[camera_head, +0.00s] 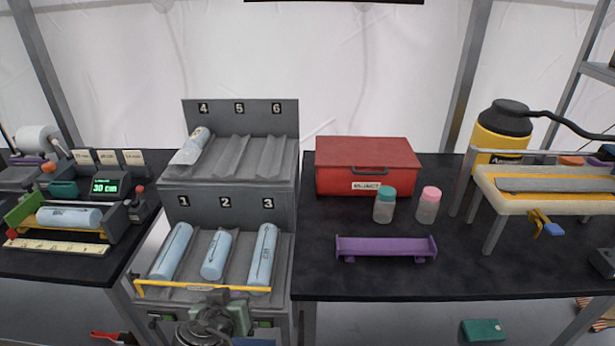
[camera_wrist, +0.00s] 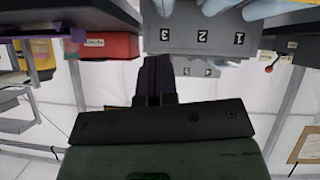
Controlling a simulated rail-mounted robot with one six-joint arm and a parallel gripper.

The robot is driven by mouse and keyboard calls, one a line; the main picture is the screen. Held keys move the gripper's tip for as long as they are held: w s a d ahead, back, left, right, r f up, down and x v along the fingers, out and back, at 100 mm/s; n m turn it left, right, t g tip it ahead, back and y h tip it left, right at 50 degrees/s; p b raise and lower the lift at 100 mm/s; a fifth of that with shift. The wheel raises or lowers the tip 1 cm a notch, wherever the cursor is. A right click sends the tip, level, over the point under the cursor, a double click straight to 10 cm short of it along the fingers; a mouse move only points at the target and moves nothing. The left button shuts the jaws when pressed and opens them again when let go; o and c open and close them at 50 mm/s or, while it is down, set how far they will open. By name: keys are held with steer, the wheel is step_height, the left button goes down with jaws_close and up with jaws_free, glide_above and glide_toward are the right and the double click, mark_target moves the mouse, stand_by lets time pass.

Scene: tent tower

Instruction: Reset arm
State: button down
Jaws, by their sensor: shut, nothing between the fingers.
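My gripper (camera_wrist: 154,78) shows in the wrist view as two dark fingers pressed together, with nothing between them. That view is upside down, and the fingers point toward the grey rack (camera_wrist: 195,32) with its numbers inverted. In the head view my arm shows at the bottom centre, in front of the rack's lower tier; the fingertips cannot be made out there. The grey rack (camera_head: 228,186) has slots 1 to 3 below and 4 to 6 above. Pale blue rolls lie in slot 1 (camera_head: 172,251), slot 2 (camera_head: 216,255), slot 3 (camera_head: 262,254) and slot 4 (camera_head: 191,147).
A yellow bar (camera_head: 200,287) crosses the rack's front. Right of it are a red box (camera_head: 367,165), two jars (camera_head: 384,206), a purple stand (camera_head: 387,247) and a padded bench (camera_head: 550,190). A left station holds a pale roll (camera_head: 69,216). The black table's front is clear.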

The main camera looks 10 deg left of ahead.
steer(key=w+d+f+g+p, duration=0.1)
steer(key=w+d+g, duration=0.1)
steer(key=d, duration=0.6)
steer(key=w+d+f+g+p, duration=0.1)
steer(key=w+d+g, duration=0.2)
steer(key=d+g, duration=0.2)
steer(key=w+d+f+n+g+h+p, duration=0.1)
steer(key=d+g, duration=0.3)
steer(key=d, duration=0.7)
steer(key=shift+w+d+f+p, duration=0.15)
steer(key=shift+w+f+p, duration=0.25)
steer(key=shift+w, duration=0.5)
steer(key=d+m, duration=0.1)
steer(key=d, duration=0.3)
steer(key=w+d+m, duration=0.1)
steer(key=d, duration=0.4)
steer(key=w+d+m, duration=0.1)
steer(key=d+m, duration=0.1)
steer(key=d, duration=0.2)
steer(key=shift+w+d+r+p, duration=0.1)
steer(key=shift+d+r+p, duration=0.25)
steer(key=shift+r+p, duration=0.05)
